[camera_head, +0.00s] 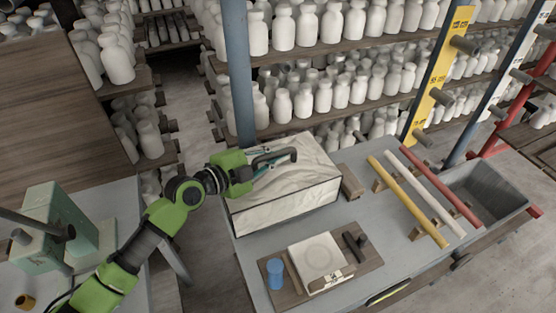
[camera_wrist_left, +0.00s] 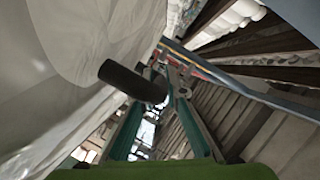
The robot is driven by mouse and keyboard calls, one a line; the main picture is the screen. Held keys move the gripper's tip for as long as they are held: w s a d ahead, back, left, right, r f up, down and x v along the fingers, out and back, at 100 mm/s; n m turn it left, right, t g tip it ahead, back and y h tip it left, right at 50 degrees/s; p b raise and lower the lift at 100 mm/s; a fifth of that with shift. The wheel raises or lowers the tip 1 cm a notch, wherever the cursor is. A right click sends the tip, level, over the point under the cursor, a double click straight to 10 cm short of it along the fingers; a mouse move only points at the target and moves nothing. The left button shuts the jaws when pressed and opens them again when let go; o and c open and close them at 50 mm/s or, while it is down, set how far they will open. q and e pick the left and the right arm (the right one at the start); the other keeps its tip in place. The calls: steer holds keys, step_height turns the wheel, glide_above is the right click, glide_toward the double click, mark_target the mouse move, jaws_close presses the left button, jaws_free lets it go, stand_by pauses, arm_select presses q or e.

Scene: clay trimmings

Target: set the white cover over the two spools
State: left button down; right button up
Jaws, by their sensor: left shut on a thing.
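The white cover (camera_head: 285,200) is a box-like shape with wrinkled, pale sides and a dark edge along its bottom. It stands at the back left of the grey table, and I cannot tell whether it touches the tabletop. My left gripper (camera_head: 272,160) is shut on the dark bar handle (camera_head: 282,152) of the cover. In the left wrist view the dark handle (camera_wrist_left: 133,82) crosses in front of the teal fingers, with the pale cover (camera_wrist_left: 70,60) filling the left side. The two spools are not visible. My right gripper is not in view.
A wooden board (camera_head: 363,273) near the front bears a white square block (camera_head: 316,258) and a blue cup (camera_head: 274,272). Yellow (camera_head: 405,200), white and red rods lie on wooden supports to the right, beside a grey basin (camera_head: 485,192). A blue post (camera_head: 238,75) rises behind the cover.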

arm_select(q)
steer(key=shift+d+f, duration=0.15)
steer(key=shift+f, duration=1)
steer(key=c, duration=2)
jaws_free()
steer(key=shift+s, duration=0.1)
steer(key=shift+c, duration=0.2)
steer(key=b+v, duration=0.3)
steer(key=v, duration=0.7)
steer(key=shift+s+a+f, duration=0.1)
steer(key=shift+s+a, duration=0.05)
steer(key=shift+a, duration=0.15)
steer(key=shift+s+a+r, duration=0.3)
steer(key=shift+s+a, duration=0.15)
steer(key=shift+s, duration=0.05)
